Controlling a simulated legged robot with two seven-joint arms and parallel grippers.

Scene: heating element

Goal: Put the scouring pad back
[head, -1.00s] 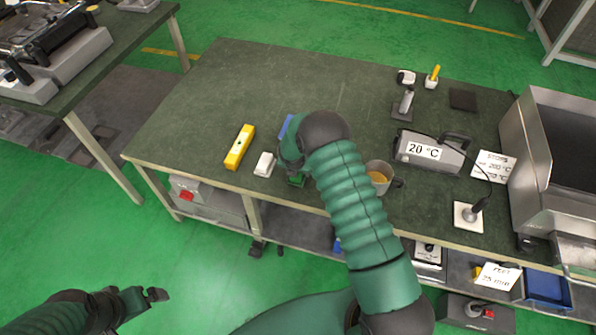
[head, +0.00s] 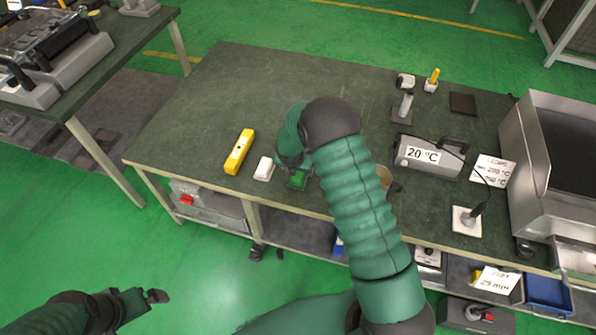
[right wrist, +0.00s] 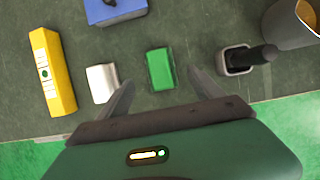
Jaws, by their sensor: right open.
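The green scouring pad (head: 297,181) lies on the dark green bench top near its front edge, and it also shows in the right wrist view (right wrist: 161,69). My right gripper (right wrist: 160,88) is open above the bench, with the pad between and slightly ahead of its fingertips in the wrist view. Nothing is held in it. In the head view the arm hides most of this gripper. My left gripper (head: 143,297) hangs off the bench at lower left, over the floor; its jaw opening is unclear.
Left of the pad are a white block (right wrist: 102,83) and a yellow bar (right wrist: 52,72). A blue block (right wrist: 116,10) lies behind. A small dark-handled item (right wrist: 237,60) and a cup (right wrist: 292,22) stand right. The bench's back left (head: 230,90) is clear.

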